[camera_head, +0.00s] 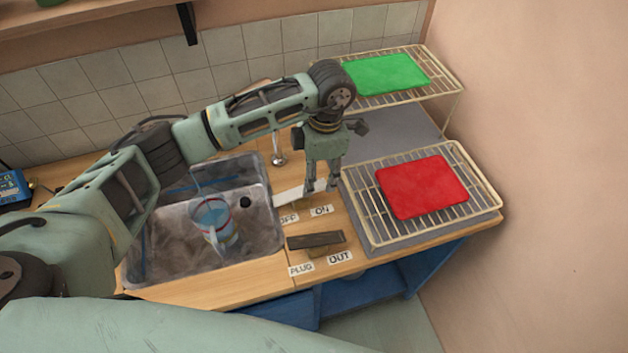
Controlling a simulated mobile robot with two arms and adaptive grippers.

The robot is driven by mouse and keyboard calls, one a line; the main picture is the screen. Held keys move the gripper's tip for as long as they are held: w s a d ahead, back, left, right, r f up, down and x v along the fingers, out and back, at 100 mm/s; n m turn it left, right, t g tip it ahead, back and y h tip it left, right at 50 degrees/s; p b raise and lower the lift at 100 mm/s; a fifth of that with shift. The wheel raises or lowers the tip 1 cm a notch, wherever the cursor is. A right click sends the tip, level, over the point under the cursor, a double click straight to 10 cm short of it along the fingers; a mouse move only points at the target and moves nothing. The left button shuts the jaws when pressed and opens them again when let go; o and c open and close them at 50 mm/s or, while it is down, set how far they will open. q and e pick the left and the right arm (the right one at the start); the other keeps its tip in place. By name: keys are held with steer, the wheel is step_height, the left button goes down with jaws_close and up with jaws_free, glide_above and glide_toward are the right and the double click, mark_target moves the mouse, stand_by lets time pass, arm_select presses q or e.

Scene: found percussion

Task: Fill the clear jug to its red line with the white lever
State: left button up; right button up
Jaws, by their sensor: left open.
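I cannot tell the water level against the line. The white lever (291,196) lies on the counter right of the sink, behind the OFF and ON labels, partly hidden by my left gripper. My left gripper (321,188) points down at the lever's right end, with its fingers open. I cannot tell whether it touches the lever. My right gripper is out of view.
A dark lever (315,240) lies nearer the front, by the PLUG and OUT labels. The metal sink (170,255) has a dark drain hole. A wire rack (372,222) with a red board (422,187) stands right, and another with a green board (386,74) behind.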

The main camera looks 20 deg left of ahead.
arm_select(q)
step_height(320, 180, up, 8)
steer(key=shift+w+d+r, duration=0.15)
steer(key=shift+w+d, duration=0.1)
steer(key=shift+d, duration=0.15)
steer(key=shift+s, duration=0.1)
